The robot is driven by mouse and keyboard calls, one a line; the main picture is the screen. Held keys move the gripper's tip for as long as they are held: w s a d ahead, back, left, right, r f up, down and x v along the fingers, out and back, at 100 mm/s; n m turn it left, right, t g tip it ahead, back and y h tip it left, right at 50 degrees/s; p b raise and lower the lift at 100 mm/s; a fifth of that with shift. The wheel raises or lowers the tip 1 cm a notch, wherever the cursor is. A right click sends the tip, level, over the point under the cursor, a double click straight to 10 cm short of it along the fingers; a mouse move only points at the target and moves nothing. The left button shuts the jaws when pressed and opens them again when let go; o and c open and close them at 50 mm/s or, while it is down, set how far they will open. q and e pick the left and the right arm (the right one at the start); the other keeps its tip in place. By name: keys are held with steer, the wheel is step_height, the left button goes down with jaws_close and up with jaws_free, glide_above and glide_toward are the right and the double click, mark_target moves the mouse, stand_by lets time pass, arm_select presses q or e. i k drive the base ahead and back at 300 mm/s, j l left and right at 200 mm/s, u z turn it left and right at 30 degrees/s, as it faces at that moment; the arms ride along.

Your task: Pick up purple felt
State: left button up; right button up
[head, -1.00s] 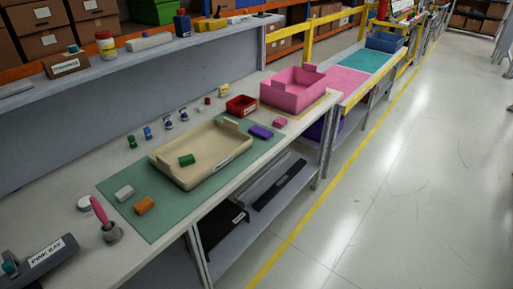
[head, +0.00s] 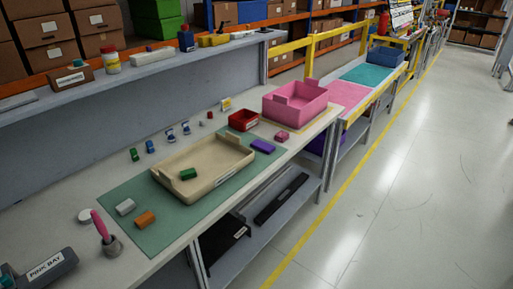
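The purple felt (head: 263,146) is a small purple block. It lies on the green mat (head: 154,238), just right of the beige tray's (head: 211,191) far right corner. Neither of my grippers shows in the head view.
A green block (head: 188,174) lies in the tray. White (head: 125,207) and orange (head: 145,219) blocks lie on the mat. A red bin (head: 243,120), pink bin (head: 296,101) and pink block (head: 282,136) stand beyond the purple felt. A pink-handled tool (head: 101,227) stands at the near left.

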mark_target(264, 146)
steer(key=i+l+u, duration=0.1)
steer(key=u, duration=0.2)
steer(key=l+u, duration=0.15)
steer(key=u, duration=0.15)
steer(key=i+l+u, duration=0.15)
steer(key=l, duration=0.2)
steer(key=i+l+u, duration=0.15)
steer(key=l, duration=0.2)
steer(key=i+l+u, duration=0.15)
steer(key=l, duration=0.25)
steer(key=i+l, duration=0.1)
steer(key=l, duration=0.35)
steer(key=i+l, duration=0.15)
steer(key=l, duration=0.3)
steer(key=i+l+u, duration=0.1)
steer(key=l, duration=0.35)
steer(key=i+l, duration=0.1)
steer(key=l, duration=0.35)
steer(key=i+l, duration=0.1)
steer(key=l, duration=0.4)
steer(key=i+l+u, duration=0.1)
steer(key=l, duration=0.35)
